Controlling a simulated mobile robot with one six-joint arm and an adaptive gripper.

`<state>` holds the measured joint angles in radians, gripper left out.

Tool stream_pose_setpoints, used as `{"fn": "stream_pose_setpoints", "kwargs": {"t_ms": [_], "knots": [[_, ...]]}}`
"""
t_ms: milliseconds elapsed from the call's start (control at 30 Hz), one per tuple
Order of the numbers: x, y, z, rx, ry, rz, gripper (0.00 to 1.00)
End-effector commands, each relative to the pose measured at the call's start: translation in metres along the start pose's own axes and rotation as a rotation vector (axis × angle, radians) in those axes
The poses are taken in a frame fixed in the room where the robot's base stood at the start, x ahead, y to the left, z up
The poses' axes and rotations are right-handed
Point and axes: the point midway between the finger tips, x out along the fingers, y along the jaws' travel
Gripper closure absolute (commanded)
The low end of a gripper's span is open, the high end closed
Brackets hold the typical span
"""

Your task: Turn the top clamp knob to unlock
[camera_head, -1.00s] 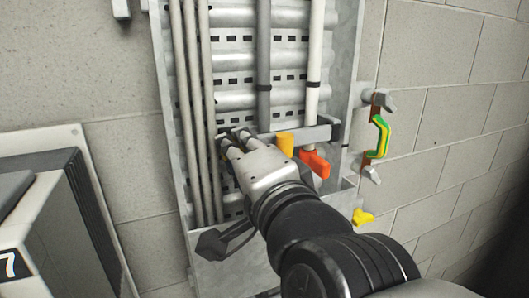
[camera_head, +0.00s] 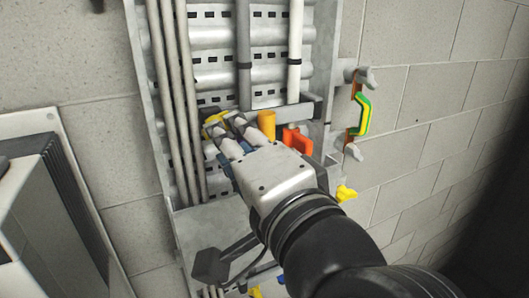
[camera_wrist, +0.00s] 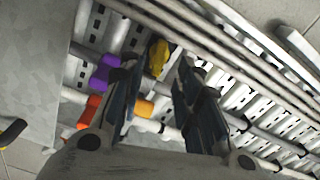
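My gripper (camera_head: 224,131) is in front of the rack, its fingers pointing up and left. In the wrist view my gripper (camera_wrist: 160,82) is open, its two dark fingers apart with nothing held. A yellow knob (camera_wrist: 157,58) lies beyond the gap between them, nearer the left finger. It also shows in the head view (camera_head: 214,121), partly hidden by the fingertips; I cannot tell whether they touch it. At the right edge of the rack, an upper grey clamp knob (camera_head: 365,77) and a lower one (camera_head: 353,152) flank a green-and-yellow strap (camera_head: 363,113). I cannot tell which knob the task means.
An orange-yellow cylinder (camera_head: 267,125) and a red-orange handle (camera_head: 297,141) stand just right of my gripper. Vertical pipes (camera_head: 179,100) run left of my gripper. A purple part (camera_wrist: 104,76) shows in the wrist view.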

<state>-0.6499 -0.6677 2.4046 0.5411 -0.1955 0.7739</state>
Motion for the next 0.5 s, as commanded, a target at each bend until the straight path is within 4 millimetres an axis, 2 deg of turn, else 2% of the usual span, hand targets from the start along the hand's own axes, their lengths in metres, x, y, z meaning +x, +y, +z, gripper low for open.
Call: {"fn": "stream_pose_setpoints", "kwargs": {"t_ms": [100, 500], "knots": [[-0.017, -0.001, 0.001, 0.002, -0.003, -0.003, 0.69], [-0.047, -0.001, 0.000, 0.003, 0.000, -0.004, 0.69]]}}
